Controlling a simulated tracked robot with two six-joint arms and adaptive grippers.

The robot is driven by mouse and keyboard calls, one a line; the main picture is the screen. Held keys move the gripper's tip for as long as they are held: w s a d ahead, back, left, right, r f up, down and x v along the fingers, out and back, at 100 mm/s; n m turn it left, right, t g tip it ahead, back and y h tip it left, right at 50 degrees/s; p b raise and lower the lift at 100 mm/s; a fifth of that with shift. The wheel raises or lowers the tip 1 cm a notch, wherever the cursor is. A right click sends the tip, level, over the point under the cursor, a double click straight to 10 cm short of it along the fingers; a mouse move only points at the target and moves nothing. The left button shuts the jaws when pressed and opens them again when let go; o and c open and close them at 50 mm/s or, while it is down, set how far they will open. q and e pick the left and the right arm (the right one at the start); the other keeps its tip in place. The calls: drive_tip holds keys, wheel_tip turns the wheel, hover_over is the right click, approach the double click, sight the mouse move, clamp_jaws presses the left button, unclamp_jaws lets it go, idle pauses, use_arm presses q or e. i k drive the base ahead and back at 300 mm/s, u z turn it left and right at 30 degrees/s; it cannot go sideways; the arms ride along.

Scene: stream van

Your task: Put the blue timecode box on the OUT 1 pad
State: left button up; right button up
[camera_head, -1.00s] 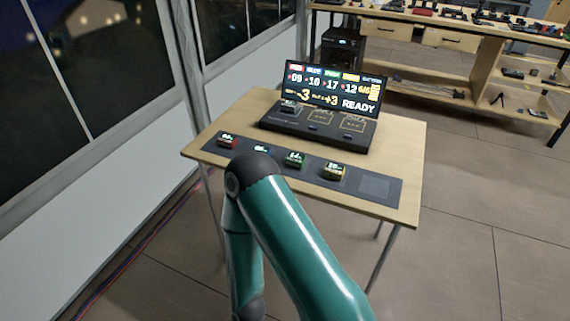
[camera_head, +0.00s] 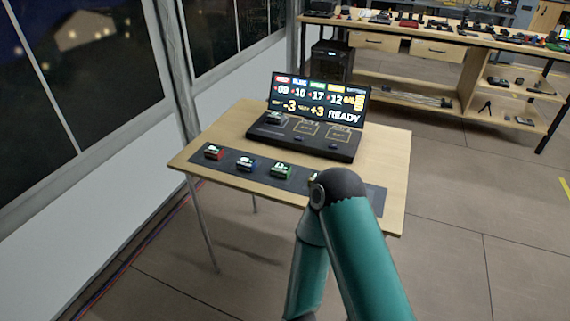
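The blue timecode box (camera_head: 246,164) sits on the dark mat at the table's front, between a red box (camera_head: 213,152) and a green box (camera_head: 281,170). A black console (camera_head: 300,142) stands behind the mat. It has two yellow-outlined pads, a middle one (camera_head: 306,127) and a right one (camera_head: 338,132), both looking empty; a small box (camera_head: 274,118) is at its left spot. The pad labels are too small to read, so I cannot tell which is OUT 1. Neither gripper is in view; only a green arm link of mine shows, hiding most of a fourth box.
A lit screen (camera_head: 318,100) showing READY stands upright at the back of the console. The wooden table (camera_head: 385,165) has bare room at its right. A window wall runs along the left. A workbench (camera_head: 440,50) with many items stands behind.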

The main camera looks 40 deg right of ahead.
sight(306, 127)
drive_tip(key=z, duration=0.3)
drive_tip(key=i, duration=1)
drive_tip(key=u, duration=0.05)
